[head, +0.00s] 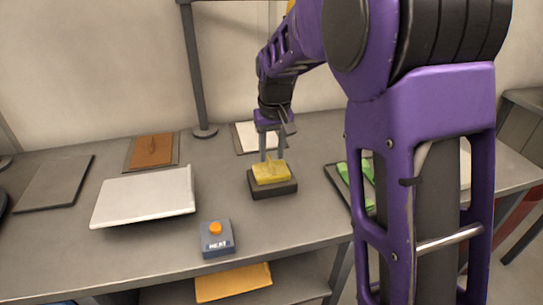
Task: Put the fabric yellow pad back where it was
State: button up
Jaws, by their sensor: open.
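The yellow pad (266,176) lies on top of a small dark block (274,189) near the middle of the grey table. A raised yellow shape stands up from its top. My gripper (272,158) points down over the pad, its two fingers apart and its tips at the raised shape. I cannot tell whether the fingers touch it.
A blue-grey box (217,240) marked HEAT, with an orange button, stands near the table's front edge. A pale tilted panel (144,196), a brown pad (152,149), a dark mat (56,183), a white sheet (246,137) and green pieces (368,172) lie around.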

aim_at(273, 167)
notch_tip(273, 167, up, 10)
jog(key=s+p, duration=0.1)
jog(key=shift+s+d, duration=0.15)
jog(key=shift+s, duration=0.1)
jog(key=shift+f, duration=0.15)
